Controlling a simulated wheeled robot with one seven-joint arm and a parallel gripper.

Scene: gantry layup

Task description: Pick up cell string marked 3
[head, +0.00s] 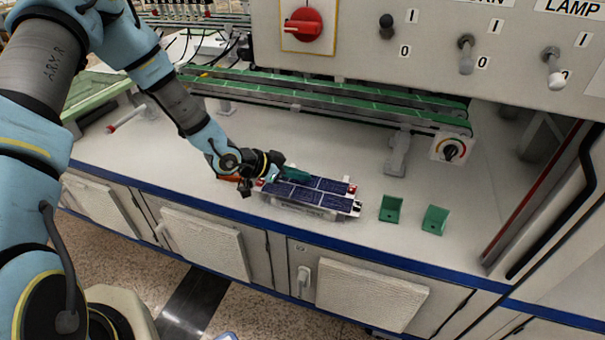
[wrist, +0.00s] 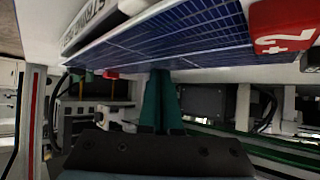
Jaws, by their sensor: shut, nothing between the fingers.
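Dark blue cell strings (head: 318,183) lie side by side on a low white holder (head: 345,213) at the front of the bench, with small red and black end pieces. In the head view their marks are too small to read, so I cannot tell which is marked 3. In the wrist view a blue gridded string (wrist: 195,35) fills the top, next to a red end piece (wrist: 283,28) marked 2. My gripper (head: 298,174) is at the holder's back left, its green fingers (wrist: 161,100) together and empty. The fingertips reach the string's edge in the wrist view; contact is unclear.
A panel with a red knob (head: 305,24) overhangs the bench. The front left bench top is clear.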

